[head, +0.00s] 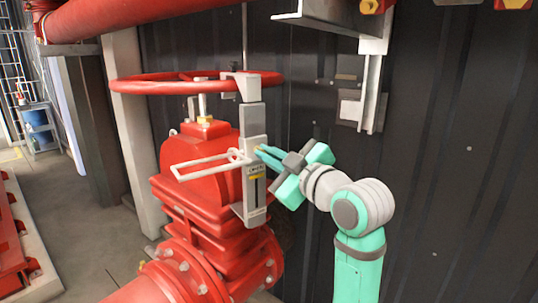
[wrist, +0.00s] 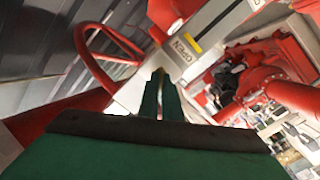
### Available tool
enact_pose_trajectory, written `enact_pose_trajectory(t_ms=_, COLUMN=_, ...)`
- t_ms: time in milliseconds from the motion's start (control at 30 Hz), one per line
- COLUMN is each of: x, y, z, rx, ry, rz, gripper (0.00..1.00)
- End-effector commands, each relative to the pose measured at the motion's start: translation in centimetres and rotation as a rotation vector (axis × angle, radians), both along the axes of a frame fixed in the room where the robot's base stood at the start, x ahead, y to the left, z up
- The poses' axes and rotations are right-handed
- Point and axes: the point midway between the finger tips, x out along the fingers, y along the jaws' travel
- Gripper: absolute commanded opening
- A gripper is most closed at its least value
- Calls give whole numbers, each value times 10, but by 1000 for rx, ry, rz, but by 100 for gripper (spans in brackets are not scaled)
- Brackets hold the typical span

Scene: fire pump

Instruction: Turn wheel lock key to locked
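The grey wheel lock (head: 254,165) hangs upright from the rim of the red handwheel (head: 170,86) on the pump's valve. A plate on it reads OPEN under a yellow mark, and the lock also shows in the wrist view (wrist: 205,28). A pale wire loop (head: 205,165) sticks out to its left. My gripper (head: 260,150) is at the lock's right side, at mid-height, with its fingertips at or very near the surface. In the wrist view its two green fingers (wrist: 160,92) are close together with a narrow gap. I cannot make out the key; the fingertips may hide it.
The red valve body (head: 205,190) and flanged pipe stand below and left of the lock. A dark corrugated wall (head: 440,150) is close behind my arm. A grey bracket (head: 365,100) hangs on it. A red pipe (head: 130,18) runs overhead. Floor is free at the left.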

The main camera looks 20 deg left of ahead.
Motion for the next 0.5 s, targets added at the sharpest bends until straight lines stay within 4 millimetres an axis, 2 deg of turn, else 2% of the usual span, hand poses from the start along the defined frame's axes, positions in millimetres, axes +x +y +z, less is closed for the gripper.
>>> enact_pose_trajectory(t_ms=500, x=0, y=-3, z=-1, rx=-302, ry=-386, rz=-5, gripper=0)
